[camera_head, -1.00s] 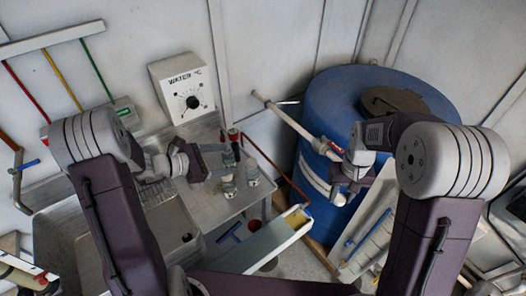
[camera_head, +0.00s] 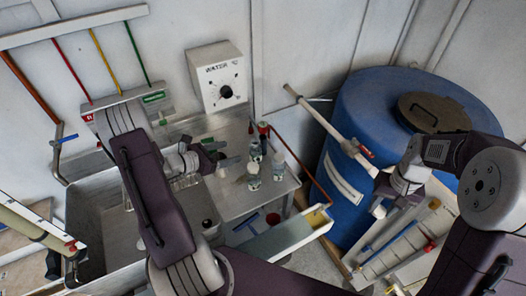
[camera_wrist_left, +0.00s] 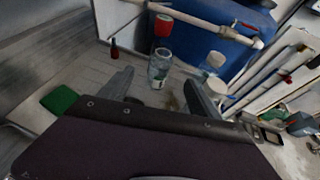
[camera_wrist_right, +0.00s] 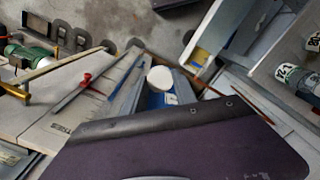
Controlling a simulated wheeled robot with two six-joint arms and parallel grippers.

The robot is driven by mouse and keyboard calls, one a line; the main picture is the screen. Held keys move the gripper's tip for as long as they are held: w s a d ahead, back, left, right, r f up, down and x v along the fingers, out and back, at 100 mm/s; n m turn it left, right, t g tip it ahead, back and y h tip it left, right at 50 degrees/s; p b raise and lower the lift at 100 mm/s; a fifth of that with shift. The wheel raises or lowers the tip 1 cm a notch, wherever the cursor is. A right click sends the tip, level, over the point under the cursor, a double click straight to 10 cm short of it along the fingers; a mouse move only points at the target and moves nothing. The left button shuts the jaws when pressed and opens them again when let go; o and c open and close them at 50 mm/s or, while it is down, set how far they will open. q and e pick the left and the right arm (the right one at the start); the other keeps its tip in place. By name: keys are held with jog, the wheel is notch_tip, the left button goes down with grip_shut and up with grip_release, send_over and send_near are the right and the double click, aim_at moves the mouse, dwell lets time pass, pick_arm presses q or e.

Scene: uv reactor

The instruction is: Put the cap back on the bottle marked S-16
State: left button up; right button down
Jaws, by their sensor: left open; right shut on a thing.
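Several small clear bottles stand on the steel counter (camera_head: 236,201); one is the front bottle (camera_head: 253,181), another the right bottle (camera_head: 278,168). I cannot read S-16 on any label. My left gripper (camera_head: 229,153) is open and empty, just left of the bottles. In the left wrist view a clear bottle (camera_wrist_left: 159,70) stands upright beyond and between its fingers, apparently uncapped. My right gripper (camera_wrist_right: 143,88) is shut on a round white cap (camera_wrist_right: 160,78). In the head view it hangs in front of the blue barrel, right of the counter, well away from the bottles.
The blue barrel (camera_head: 352,120) stands right of the counter, with a white pipe (camera_head: 322,119) crossing before it. A water control box (camera_head: 216,78) is on the wall behind. A sink (camera_head: 125,240) lies left. An open drawer (camera_head: 290,237) sticks out below the counter.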

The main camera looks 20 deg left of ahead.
aim_at(251, 147)
pick_arm(q)
jog(key=p+x, duration=0.1)
jog(key=x, duration=0.5)
pick_arm(e)
jog(key=shift+r, duration=0.65)
pick_arm(q)
jog(key=shift+w+d+f, duration=0.2)
jog(key=shift+w, duration=0.1)
pick_arm(e)
jog(key=shift+r, duration=0.1)
pick_arm(q)
jog(key=p+x, duration=0.2)
jog(key=x, duration=0.2)
jog(key=shift+w+d, duration=0.2)
jog(key=shift+d, duration=0.15)
pick_arm(e)
jog(key=shift+r, duration=0.8)
pick_arm(q)
jog(key=shift+w+d+f, duration=0.1)
jog(key=shift+w+f, duration=0.05)
jog(key=shift+w, duration=0.05)
